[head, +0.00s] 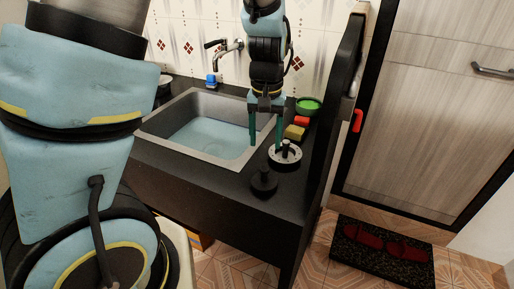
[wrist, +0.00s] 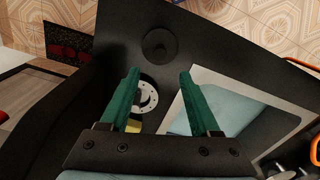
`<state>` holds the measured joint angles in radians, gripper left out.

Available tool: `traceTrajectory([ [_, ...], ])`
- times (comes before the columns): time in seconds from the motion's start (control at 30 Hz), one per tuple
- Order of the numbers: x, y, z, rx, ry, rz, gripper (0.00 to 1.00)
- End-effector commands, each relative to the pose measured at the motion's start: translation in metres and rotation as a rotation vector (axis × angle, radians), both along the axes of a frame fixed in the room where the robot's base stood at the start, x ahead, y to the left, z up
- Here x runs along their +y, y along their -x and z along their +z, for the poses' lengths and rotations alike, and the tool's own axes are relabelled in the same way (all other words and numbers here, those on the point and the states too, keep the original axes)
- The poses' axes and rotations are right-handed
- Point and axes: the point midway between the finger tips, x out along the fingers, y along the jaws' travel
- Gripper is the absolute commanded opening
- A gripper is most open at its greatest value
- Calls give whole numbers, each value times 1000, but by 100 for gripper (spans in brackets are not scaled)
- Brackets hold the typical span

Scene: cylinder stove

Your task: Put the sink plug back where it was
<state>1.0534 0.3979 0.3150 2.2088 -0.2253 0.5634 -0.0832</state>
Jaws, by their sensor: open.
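A black round piece with a raised knob (head: 264,183), which looks like the sink plug, stands on the dark counter near its front edge. It also shows in the wrist view (wrist: 160,45), beyond my fingertips. A pale metal disc (head: 285,158) with small holes and a dark upright centre lies just behind it to the right. The disc is partly hidden by a finger in the wrist view (wrist: 149,102). My gripper (head: 266,140) points down with its green fingers apart and empty, above the counter beside the sink. It also shows in the wrist view (wrist: 159,74).
A yellow sponge (head: 294,132), a red block (head: 302,121) and a green bowl (head: 309,105) line the counter's right side. A tall dark panel (head: 335,115) closes off the right. A faucet (head: 230,45) is behind.

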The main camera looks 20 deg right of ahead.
Motion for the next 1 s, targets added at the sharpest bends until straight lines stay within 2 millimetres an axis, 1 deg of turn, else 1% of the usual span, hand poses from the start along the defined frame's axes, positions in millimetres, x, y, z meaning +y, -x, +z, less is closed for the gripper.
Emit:
traceTrajectory([
  [0.2, 3, -1, 4, 0, 1, 6, 63],
  [0.27, 11, -4, 5, 0, 4, 19, 63],
  [0.33, 27, -11, 9, -2, 13, 46, 63],
  [0.37, 37, -15, 11, -4, 17, 63, 63],
  [0.47, 76, -25, 18, -13, 33, 126, 63],
  [0.5, 94, -28, 21, -20, 39, 153, 63],
  [0.53, 106, -30, 24, -26, 43, 170, 63],
  [0.7, 176, -30, 36, -66, 57, 273, 63],
  [0.8, 209, -25, 41, -91, 57, 320, 63],
  [0.9, 233, -19, 44, -113, 52, 357, 63],
  [1.0, 247, -14, 46, -126, 47, 378, 63],
])
